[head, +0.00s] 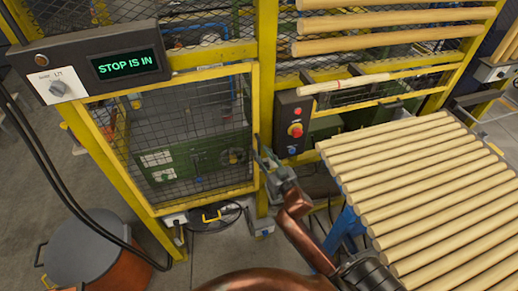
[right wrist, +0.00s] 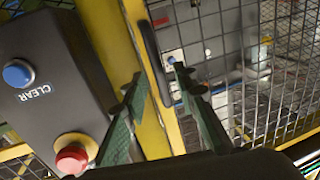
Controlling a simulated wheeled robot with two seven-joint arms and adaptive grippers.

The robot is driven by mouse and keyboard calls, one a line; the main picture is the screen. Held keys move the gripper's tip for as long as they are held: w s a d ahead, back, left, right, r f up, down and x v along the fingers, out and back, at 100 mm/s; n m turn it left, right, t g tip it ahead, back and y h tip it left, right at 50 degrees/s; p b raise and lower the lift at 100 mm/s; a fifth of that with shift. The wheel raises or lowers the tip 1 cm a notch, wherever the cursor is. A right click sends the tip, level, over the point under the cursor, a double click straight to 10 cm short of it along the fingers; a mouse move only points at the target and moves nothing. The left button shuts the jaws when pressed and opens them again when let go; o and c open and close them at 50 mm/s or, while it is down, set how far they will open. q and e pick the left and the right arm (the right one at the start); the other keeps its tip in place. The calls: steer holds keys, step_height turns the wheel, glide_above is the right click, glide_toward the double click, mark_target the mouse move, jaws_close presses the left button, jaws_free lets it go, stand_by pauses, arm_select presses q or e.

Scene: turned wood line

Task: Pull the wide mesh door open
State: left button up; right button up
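The wide mesh door (head: 200,125) has a yellow frame and dark wire mesh, and its right edge lies against a yellow post (head: 266,60). It looks shut. A dark upright handle (right wrist: 153,55) sits on the door's edge in the right wrist view. My right gripper (head: 262,158) is at the door's right edge in the head view. In the right wrist view its two green fingers (right wrist: 157,76) are apart, with the handle between them in the picture. I cannot tell whether they touch it. My left gripper is not in view.
A control box (head: 292,125) with red and blue buttons stands close right of my gripper. A rack of wooden rods (head: 420,180) fills the right. A "STOP IS IN" panel (head: 95,68) is upper left. A drum (head: 92,255) stands lower left; the floor before the door is partly clear.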

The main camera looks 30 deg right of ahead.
steer(key=shift+w+d, duration=0.1)
steer(key=shift+w, duration=1.25)
steer(key=shift+c, duration=0.3)
jaws_close()
